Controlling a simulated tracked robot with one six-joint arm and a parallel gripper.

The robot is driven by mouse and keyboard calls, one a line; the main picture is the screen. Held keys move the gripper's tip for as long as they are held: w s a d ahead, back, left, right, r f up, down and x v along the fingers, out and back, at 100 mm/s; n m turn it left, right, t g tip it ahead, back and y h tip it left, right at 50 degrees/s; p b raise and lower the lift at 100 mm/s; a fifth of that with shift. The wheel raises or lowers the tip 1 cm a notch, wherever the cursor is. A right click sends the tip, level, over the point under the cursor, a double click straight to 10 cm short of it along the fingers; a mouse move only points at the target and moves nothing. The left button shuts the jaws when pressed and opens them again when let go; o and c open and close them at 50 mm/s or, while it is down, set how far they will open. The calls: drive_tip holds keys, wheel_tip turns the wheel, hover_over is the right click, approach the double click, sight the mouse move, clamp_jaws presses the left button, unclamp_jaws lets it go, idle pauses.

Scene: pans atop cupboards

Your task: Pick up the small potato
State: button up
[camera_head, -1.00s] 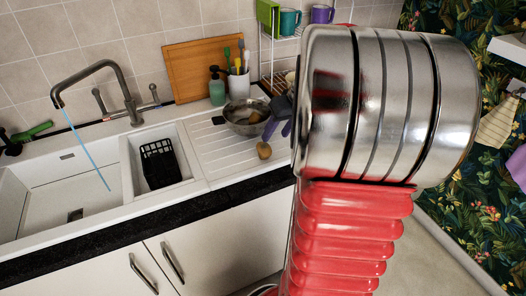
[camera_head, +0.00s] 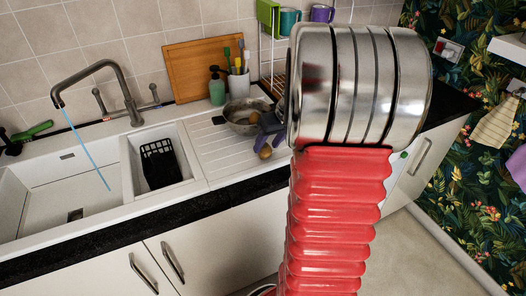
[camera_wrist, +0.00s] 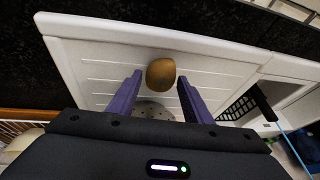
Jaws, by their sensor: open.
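A small brown potato (camera_head: 265,152) lies on the white ribbed drainer of the sink, near its front edge. In the wrist view the potato (camera_wrist: 160,73) shows between the tips of the two purple fingers, with a gap on each side. My gripper (camera_wrist: 159,79) is open and empty. In the head view my gripper (camera_head: 266,133) is just above and behind the potato, partly hidden by my arm. Whether the fingertips are level with the potato cannot be told.
A metal bowl (camera_head: 240,125) with something brown in it stands behind the potato, close to my gripper. A black basket (camera_head: 160,165) sits in the small basin to the left. A wire rack (camera_head: 267,60) stands behind. The drainer left of the potato is clear.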

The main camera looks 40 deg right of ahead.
sight(266, 147)
drive_tip(key=shift+x, duration=1)
drive_tip(key=shift+c, duration=0.2)
drive_tip(key=c, duration=0.8)
drive_tip(key=shift+r, duration=0.15)
wheel_tip(266, 147, up, 10)
drive_tip(key=shift+f, duration=0.1)
